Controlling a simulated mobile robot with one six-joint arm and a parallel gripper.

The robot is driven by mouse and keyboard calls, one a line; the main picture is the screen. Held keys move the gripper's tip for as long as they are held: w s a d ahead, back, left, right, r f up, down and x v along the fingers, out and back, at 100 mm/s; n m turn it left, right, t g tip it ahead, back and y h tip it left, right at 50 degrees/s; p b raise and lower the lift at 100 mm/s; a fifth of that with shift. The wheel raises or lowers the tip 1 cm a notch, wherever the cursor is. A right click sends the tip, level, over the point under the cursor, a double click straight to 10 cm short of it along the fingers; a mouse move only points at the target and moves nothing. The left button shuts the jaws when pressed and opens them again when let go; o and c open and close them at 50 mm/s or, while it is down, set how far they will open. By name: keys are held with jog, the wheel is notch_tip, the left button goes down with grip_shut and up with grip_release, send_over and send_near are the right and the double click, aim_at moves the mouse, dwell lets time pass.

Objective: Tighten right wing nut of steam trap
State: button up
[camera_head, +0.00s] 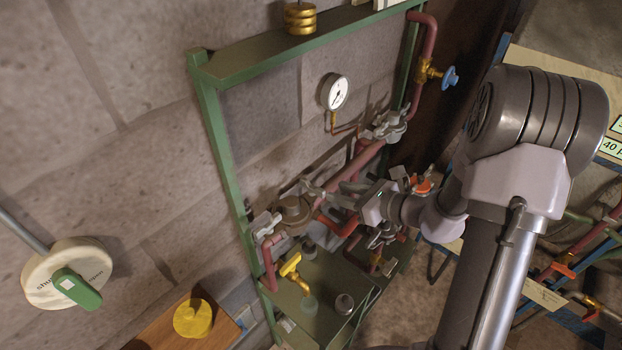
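The steam trap (294,212) is a dull brown round body in the red pipework, low on the green frame. A pale grey wing-shaped part (264,224) stands at its left side. My gripper (312,190) comes in from the right, with its fingertips close to the trap's upper right side. The right wing nut is not clear to see; the fingers overlap that spot. I cannot tell whether the fingers touch it, or whether they are open or shut.
A pressure gauge (335,92) stands above on the wall. A yellow-handled valve (290,265) sits below the trap. Red pipes (365,160) run close around my gripper. A blue handwheel (449,77) is at upper right, and a shut-off lever (78,287) at far left.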

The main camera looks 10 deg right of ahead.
aim_at(315, 185)
jog(key=x, duration=1)
jog(key=shift+w+a+f+p, duration=0.1)
jog(key=shift+a+p, duration=0.1)
jog(key=shift+p, duration=0.1)
grip_shut()
